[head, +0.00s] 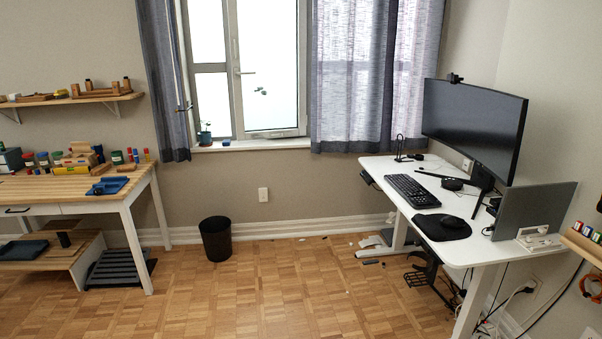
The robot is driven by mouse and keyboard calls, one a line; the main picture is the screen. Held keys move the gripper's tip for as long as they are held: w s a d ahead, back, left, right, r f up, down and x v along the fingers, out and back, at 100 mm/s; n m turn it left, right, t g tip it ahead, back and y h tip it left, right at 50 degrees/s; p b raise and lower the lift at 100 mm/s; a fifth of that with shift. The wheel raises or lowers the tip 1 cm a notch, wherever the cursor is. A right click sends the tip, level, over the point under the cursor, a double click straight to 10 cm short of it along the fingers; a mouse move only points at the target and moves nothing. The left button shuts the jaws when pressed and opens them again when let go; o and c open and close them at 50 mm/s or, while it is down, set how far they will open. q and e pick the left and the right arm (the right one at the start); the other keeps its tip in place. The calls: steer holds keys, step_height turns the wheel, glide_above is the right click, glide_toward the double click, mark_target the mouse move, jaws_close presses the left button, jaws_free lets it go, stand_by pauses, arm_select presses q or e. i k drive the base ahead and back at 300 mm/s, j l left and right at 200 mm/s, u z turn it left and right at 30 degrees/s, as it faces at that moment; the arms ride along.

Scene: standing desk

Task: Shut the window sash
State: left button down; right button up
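The window (228,70) is in the back wall, between two grey-blue curtains. A narrow slanted frame piece with a dark handle (184,107) stands at its left side, beside the left curtain; it looks like a sash seen nearly edge-on, swung into the room. The right-hand sash (302,70) has a light handle (240,72) on its left upright and sits in or close to the frame; I cannot tell if it is fully flush. Neither of my grippers is in view.
A potted plant (205,134) and a small blue object (226,142) stand on the sill (255,144). A black bin (215,239) stands below. A workbench (75,187) is left, a white desk (470,249) with monitor right. The parquet floor between is mostly clear, with small scraps near the desk.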

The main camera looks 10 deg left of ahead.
mark_target(300, 130)
steer(key=i+j+u, duration=0.25)
steer(key=i, duration=1.1)
steer(key=i+l+u, duration=0.3)
steer(key=i, duration=1.05)
steer(key=i+j, duration=0.15)
steer(key=i, duration=0.6)
steer(key=i+j, duration=0.15)
steer(key=i, duration=0.65)
steer(key=j+u, duration=0.05)
